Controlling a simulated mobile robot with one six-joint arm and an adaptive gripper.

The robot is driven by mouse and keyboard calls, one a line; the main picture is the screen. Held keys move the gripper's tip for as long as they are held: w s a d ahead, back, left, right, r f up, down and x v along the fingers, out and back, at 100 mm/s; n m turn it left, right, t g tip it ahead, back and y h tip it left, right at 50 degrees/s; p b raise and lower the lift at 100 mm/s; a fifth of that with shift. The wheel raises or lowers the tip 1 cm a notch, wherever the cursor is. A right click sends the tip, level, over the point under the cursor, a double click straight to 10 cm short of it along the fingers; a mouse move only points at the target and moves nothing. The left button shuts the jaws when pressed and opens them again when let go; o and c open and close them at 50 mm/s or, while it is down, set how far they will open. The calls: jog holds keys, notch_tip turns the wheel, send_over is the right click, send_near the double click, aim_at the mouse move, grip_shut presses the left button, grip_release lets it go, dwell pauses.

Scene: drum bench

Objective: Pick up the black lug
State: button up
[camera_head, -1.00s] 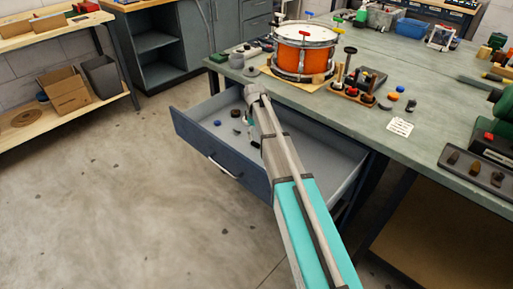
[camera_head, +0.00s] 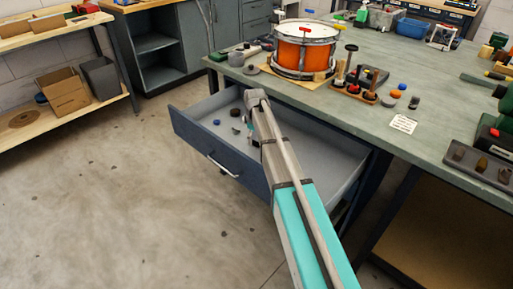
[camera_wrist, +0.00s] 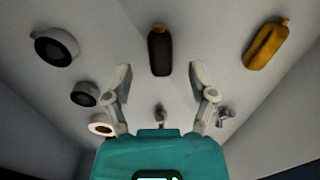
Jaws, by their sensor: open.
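The black lug (camera_wrist: 160,50) shows in the wrist view as a dark, elongated piece with a small tan stub at its top. It lies on the pale drawer floor at top centre, just beyond my fingertips and in line with the gap between them. My gripper (camera_wrist: 161,78) is open, with one finger to each side of that line and nothing between the tips. A yellow lug (camera_wrist: 266,46) of similar shape lies to the right. In the head view my arm reaches into the open drawer (camera_head: 228,160) and hides part of its inside; I cannot make out the black lug there.
Two dark-centred rings (camera_wrist: 55,47) (camera_wrist: 84,94) and a pale ring (camera_wrist: 102,125) lie left of my gripper; a small metal fitting (camera_wrist: 226,116) lies right. Drawer walls stand close around. The bench (camera_head: 350,120) with an orange drum (camera_head: 304,55) is above and behind the drawer.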

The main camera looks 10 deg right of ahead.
jog(key=shift+f+b, duration=0.6)
jog(key=shift+f, duration=0.3)
grip_shut()
